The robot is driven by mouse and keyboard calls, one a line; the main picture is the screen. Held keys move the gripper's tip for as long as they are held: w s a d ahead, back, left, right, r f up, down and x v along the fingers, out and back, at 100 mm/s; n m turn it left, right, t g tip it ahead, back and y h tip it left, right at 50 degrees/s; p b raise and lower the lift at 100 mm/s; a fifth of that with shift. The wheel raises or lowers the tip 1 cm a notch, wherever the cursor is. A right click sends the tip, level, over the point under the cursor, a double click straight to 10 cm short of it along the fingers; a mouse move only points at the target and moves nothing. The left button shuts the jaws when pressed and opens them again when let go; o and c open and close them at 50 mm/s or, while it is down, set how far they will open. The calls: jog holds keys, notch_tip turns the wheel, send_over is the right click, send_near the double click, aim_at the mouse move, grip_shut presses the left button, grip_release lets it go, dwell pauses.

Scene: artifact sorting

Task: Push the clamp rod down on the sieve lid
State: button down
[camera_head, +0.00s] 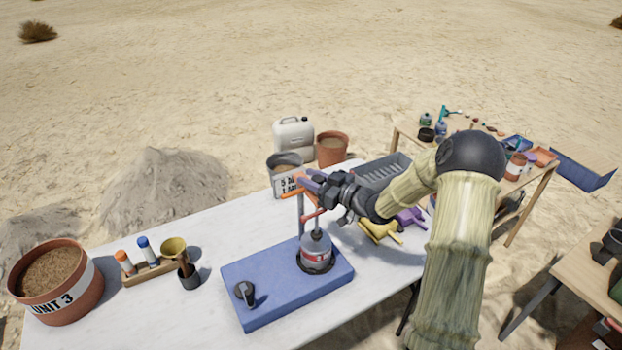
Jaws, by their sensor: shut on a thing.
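A blue shaker base (285,308) stands on the white table, with a black knob (244,293) at its front left. A grey sieve stack (316,257) with a red label sits upright in the base's round seat. Thin upright rods (301,222) rise by the stack, with orange-red clamp parts (289,194) near their top. My gripper (314,184) is above the stack, shut at the top of the clamp rod. Its fingers and dark wrist hide much of the grip. I cannot tell whether the rod's lower end touches the lid.
A bucket marked UNIT 3 (85,290), a small rack with capped tubes (146,268) and a brush pot (188,275) stand at left. Buckets (331,149) and a white jug (293,138) stand behind. Yellow (379,231) and purple (411,217) tools lie near my arm.

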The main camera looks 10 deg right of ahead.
jog(key=shift+d+f, duration=0.1)
jog(key=shift+f, duration=0.1)
jog(key=c, duration=1.1)
grip_release()
jog(key=shift+o, duration=0.2)
jog(key=shift+s, duration=0.1)
jog(key=b+v, duration=0.4)
jog(key=v, duration=1.3)
jog(key=shift+d+r, duration=0.1)
jog(key=shift+r, duration=0.05)
